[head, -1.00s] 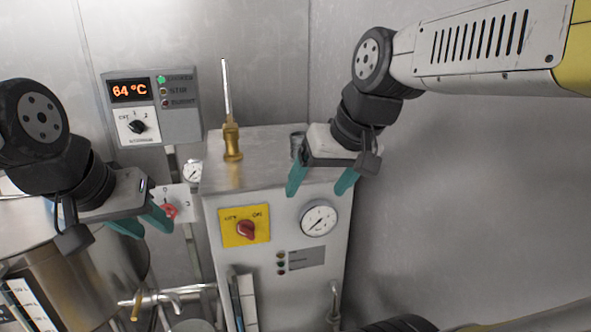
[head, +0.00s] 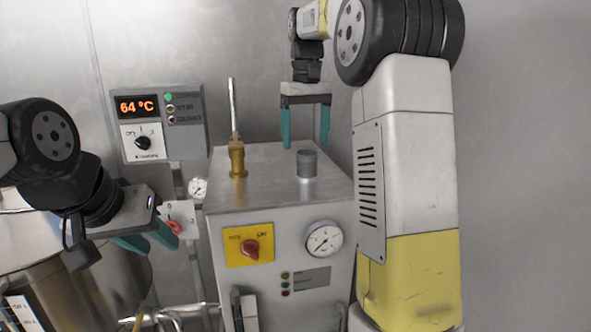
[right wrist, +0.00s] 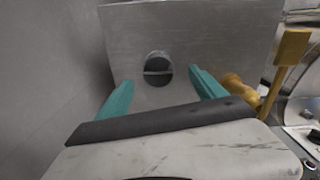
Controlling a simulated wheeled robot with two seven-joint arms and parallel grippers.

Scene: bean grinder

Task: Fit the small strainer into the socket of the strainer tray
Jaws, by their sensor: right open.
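I cannot make out a small strainer or a strainer tray in either view. A short grey cylinder (head: 307,166) stands upright on top of the steel cabinet; its dark round top shows in the right wrist view (right wrist: 158,69). I cannot tell what it is. My right gripper (head: 306,143) is open and empty, pointing down just above and behind the cylinder in the head view. In the right wrist view the cylinder lies between and beyond the fingertips (right wrist: 158,76), apart from them. My left gripper (head: 160,246) is open and empty at the left, near a red valve handle.
The steel cabinet (head: 225,190) carries a brass fitting with an upright rod (head: 237,158), a yellow switch plate (head: 236,254) and a gauge (head: 324,241). A control box (head: 188,136) reading 64 °C hangs on the back wall. A steel vessel (head: 75,290) stands at lower left.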

